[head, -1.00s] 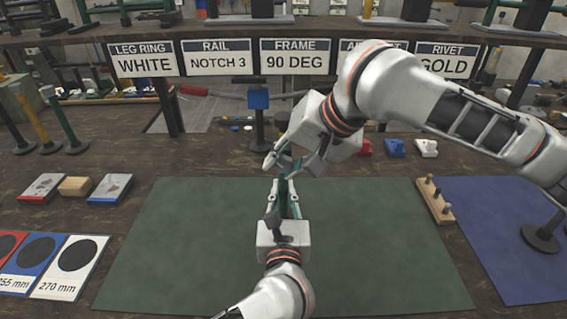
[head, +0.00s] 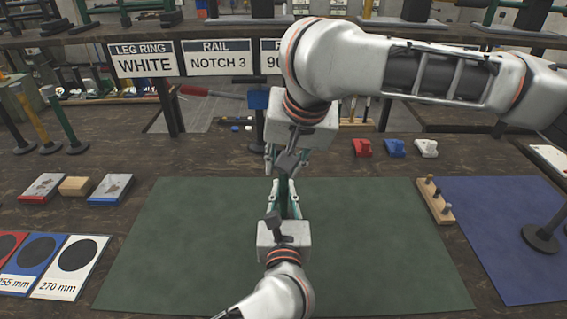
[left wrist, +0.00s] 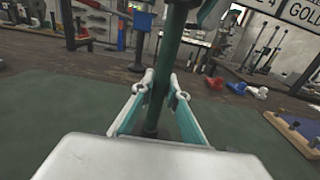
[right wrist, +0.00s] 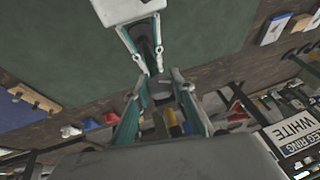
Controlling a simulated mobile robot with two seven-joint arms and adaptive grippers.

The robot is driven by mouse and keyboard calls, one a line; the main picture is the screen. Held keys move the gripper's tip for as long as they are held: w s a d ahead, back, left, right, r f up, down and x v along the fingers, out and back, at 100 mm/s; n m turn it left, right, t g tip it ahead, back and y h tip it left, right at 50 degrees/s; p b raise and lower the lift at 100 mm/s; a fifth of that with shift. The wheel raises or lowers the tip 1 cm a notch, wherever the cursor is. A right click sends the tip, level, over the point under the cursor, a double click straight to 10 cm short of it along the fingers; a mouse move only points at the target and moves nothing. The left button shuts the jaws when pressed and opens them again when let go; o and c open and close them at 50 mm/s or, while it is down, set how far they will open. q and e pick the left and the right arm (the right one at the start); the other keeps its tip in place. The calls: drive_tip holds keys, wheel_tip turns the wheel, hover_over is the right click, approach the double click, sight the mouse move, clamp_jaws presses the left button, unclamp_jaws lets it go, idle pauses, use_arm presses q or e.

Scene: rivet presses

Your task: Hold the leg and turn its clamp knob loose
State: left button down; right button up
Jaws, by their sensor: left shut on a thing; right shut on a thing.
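The leg (left wrist: 168,65) is a dark green post that stands roughly upright in the left wrist view. My left gripper (left wrist: 160,88) is shut around it, and in the head view this gripper (head: 287,185) is above the green mat. My right gripper (head: 284,150) comes down from above, just beyond the left one, at the leg's upper part. In the right wrist view its fingers (right wrist: 160,95) are closed in on a small greyish part at the leg's top. The clamp knob is largely hidden between them, and the head view does not show it clearly.
The green mat (head: 180,250) is clear around my grippers. A wooden peg block (head: 435,200) and a blue mat (head: 500,235) are at right. A shelf with signs (head: 146,60) runs along the back.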

drive_tip(key=shift+s+f, duration=0.1)
drive_tip(key=shift+f, duration=0.1)
drive_tip(key=o, duration=1.1)
drive_tip(key=shift+r, duration=0.1)
drive_tip(key=shift+d+r, duration=0.1)
drive_tip(key=shift+r, duration=0.4)
drive_tip(key=v, duration=1.1)
drive_tip(key=shift+s, duration=0.1)
